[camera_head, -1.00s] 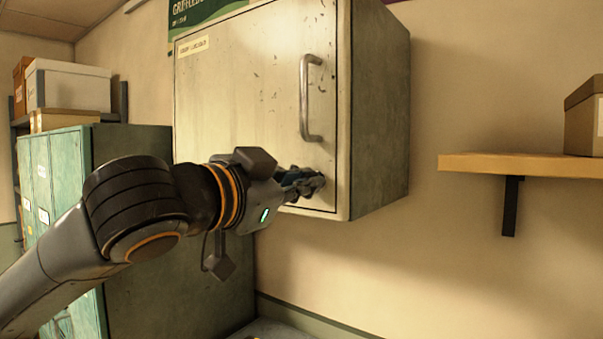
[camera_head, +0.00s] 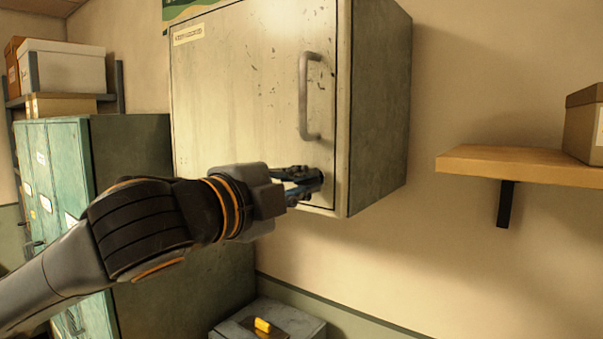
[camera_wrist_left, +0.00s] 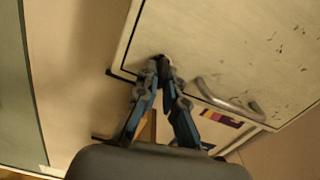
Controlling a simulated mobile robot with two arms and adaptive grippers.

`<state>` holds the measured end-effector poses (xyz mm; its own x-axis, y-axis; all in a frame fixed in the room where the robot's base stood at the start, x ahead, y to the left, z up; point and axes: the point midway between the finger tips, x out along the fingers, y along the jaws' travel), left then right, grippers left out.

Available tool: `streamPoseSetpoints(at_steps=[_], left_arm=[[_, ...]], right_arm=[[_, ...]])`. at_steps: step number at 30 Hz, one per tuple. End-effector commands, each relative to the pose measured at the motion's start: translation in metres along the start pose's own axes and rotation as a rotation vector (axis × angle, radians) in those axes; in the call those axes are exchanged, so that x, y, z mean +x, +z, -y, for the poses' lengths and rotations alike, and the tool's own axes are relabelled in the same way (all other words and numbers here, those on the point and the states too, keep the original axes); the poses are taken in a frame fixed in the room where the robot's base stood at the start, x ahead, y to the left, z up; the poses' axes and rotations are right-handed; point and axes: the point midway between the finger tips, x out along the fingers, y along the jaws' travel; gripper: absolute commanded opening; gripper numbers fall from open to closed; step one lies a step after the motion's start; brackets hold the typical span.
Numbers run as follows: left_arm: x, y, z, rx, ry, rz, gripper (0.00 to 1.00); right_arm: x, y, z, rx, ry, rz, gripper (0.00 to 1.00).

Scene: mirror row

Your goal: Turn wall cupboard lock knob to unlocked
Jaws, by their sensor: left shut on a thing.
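The wall cupboard (camera_head: 240,95) is cream-coloured and worn, with a grey bar handle (camera_head: 304,97) on its closed door. My left gripper (camera_head: 318,178) is at the lower right corner of the door, below the handle. In the left wrist view its fingers (camera_wrist_left: 162,64) meet at the door near that corner, shut on the small dark lock knob (camera_wrist_left: 158,58). The fingers hide most of the knob, so its setting cannot be read. The handle also shows in the left wrist view (camera_wrist_left: 228,98), close beside the fingers. My right gripper is not in view.
A wooden wall shelf (camera_head: 510,163) with a brown box (camera_head: 584,125) is at the right. Green cabinets (camera_head: 140,150) and shelved boxes (camera_head: 65,68) stand at the left. A low grey box (camera_head: 225,331) with a yellow item (camera_head: 263,325) is below.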

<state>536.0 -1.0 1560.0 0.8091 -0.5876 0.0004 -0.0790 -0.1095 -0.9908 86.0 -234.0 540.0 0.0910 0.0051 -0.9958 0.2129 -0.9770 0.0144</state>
Motion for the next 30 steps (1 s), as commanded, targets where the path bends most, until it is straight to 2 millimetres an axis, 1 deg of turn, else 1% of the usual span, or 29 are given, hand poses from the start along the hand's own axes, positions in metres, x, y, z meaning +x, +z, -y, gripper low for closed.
streamPoseSetpoints(at_steps=[3, 10, 26, 27, 29, 30], left_arm=[[-0.0001, -0.0001, 0.0003, 0.06, 0.002, 0.0, 0.0], [0.0, 0.0002, -0.0006, 0.131, 0.001, 0.0, 0.0], [0.0001, 0.0003, -0.0015, 0.152, 0.002, 0.0, 0.0], [0.0001, 0.0003, -0.0015, 0.152, 0.002, 0.0, 0.14], [0.0001, 0.0002, -0.0015, 0.152, 0.002, 0.0, 0.27], [0.0001, 0.0002, -0.0014, 0.152, 0.002, 0.0, 0.31]], right_arm=[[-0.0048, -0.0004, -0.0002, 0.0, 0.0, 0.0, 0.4], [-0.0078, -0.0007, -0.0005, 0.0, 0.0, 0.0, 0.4], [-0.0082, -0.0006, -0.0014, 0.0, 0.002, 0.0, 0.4], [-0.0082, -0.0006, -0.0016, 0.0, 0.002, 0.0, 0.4], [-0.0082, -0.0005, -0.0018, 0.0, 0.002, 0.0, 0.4], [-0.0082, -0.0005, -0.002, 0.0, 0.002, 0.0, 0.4]])
